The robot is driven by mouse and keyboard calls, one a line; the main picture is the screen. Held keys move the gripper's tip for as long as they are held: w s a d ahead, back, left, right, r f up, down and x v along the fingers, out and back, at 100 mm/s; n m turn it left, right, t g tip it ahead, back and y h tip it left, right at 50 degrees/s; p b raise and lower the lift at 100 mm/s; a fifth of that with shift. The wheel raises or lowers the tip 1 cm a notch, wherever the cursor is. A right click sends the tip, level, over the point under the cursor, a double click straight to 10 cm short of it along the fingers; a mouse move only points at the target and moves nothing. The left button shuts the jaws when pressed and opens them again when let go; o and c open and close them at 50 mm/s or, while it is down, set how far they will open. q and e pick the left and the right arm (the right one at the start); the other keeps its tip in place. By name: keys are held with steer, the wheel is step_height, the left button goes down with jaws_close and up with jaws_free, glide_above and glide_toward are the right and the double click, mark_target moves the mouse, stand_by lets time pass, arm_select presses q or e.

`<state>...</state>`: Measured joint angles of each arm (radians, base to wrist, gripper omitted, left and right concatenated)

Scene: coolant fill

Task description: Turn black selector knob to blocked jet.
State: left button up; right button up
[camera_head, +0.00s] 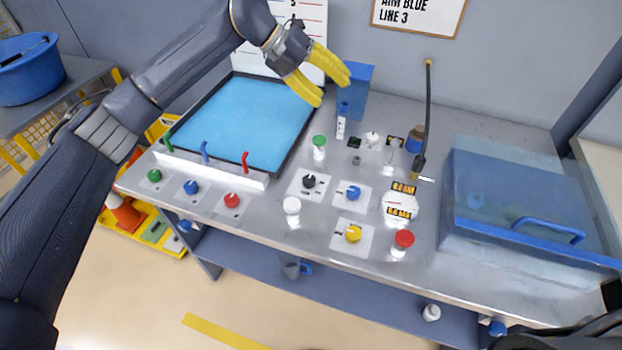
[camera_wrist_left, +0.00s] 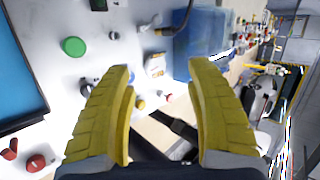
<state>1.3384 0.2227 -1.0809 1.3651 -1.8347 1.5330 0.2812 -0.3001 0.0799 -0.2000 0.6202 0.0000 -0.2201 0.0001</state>
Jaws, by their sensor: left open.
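The black selector knob (camera_head: 309,181) sits on a pale square plate on the metal bench, left of the blue knob (camera_head: 353,193). What its pointer is set to is too small to read. My left gripper (camera_head: 330,86) has yellow fingers. It is open and empty, above the back of the bench, beyond the black knob and apart from it. In the left wrist view its two fingers (camera_wrist_left: 160,75) are spread with nothing between them. A small dark knob (camera_wrist_left: 86,88) beside the left finger may be the black selector. My right gripper does not show.
A blue basin (camera_head: 240,112) lies left, with coloured levers along its front. A green button (camera_head: 319,142), white button (camera_head: 292,206), yellow knob (camera_head: 353,234) and red button (camera_head: 404,240) surround the knob. A hose (camera_head: 427,115) stands behind; a clear blue box (camera_head: 515,200) is right.

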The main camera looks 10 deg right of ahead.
arm_select(q)
steer(key=s+f+y, duration=0.3)
steer(key=s+y, duration=0.1)
steer(key=t+y, duration=0.1)
steer(key=y, duration=0.4)
glide_above(309, 178)
step_height(309, 178, down, 4)
steer(key=shift+n, duration=0.3)
step_height(309, 178, down, 17)
steer(key=shift+f, duration=0.15)
steer(key=shift+c, duration=0.2)
jaws_close()
